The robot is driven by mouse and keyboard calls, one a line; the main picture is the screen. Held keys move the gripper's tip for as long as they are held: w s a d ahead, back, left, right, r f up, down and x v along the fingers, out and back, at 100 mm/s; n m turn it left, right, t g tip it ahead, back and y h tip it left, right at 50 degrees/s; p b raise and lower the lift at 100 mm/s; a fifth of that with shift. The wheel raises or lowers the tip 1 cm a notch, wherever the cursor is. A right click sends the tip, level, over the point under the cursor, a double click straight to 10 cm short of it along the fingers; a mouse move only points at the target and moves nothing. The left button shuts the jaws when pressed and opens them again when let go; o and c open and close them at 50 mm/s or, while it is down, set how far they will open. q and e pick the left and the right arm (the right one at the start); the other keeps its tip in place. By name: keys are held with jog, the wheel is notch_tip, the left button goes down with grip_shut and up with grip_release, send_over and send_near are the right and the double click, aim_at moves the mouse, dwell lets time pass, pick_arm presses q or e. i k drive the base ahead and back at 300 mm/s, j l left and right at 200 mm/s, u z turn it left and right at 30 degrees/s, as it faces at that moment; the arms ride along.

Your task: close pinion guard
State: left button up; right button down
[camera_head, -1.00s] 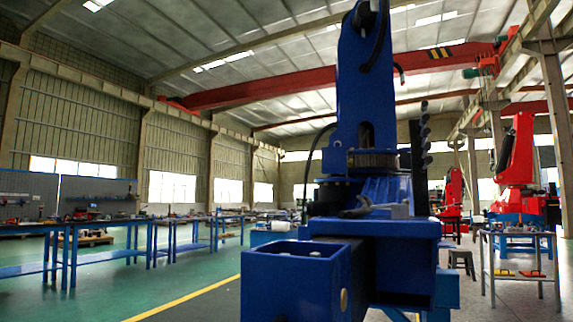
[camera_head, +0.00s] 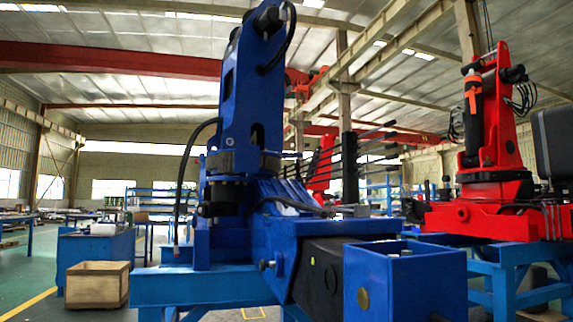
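A blue crane (camera_head: 232,115) stands in the middle of the head view on a blue stand (camera_head: 205,287). At the foot of its upright column is a dark toothed-looking ring (camera_head: 238,162). A dark cylindrical part (camera_head: 221,198) sits just left of and below the ring, with a black hose beside it. I cannot make out a pinion guard or whether one is open or shut. Neither of my grippers is in view.
A blue open-topped box end (camera_head: 405,282) of the crane juts toward me at lower right. A wooden crate (camera_head: 97,284) stands on the floor at left. A red crane (camera_head: 490,160) stands on the right. Green floor at far left is open.

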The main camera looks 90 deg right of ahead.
aim_at(246, 156)
jog(key=i+l+z, duration=0.3)
jog(key=z, duration=0.15)
jog(key=i+l+z, duration=0.1)
jog(key=i+z, duration=1.15)
jog(key=i+j+z, duration=0.2)
jog(key=z, duration=0.25)
jog(key=i+j, duration=0.05)
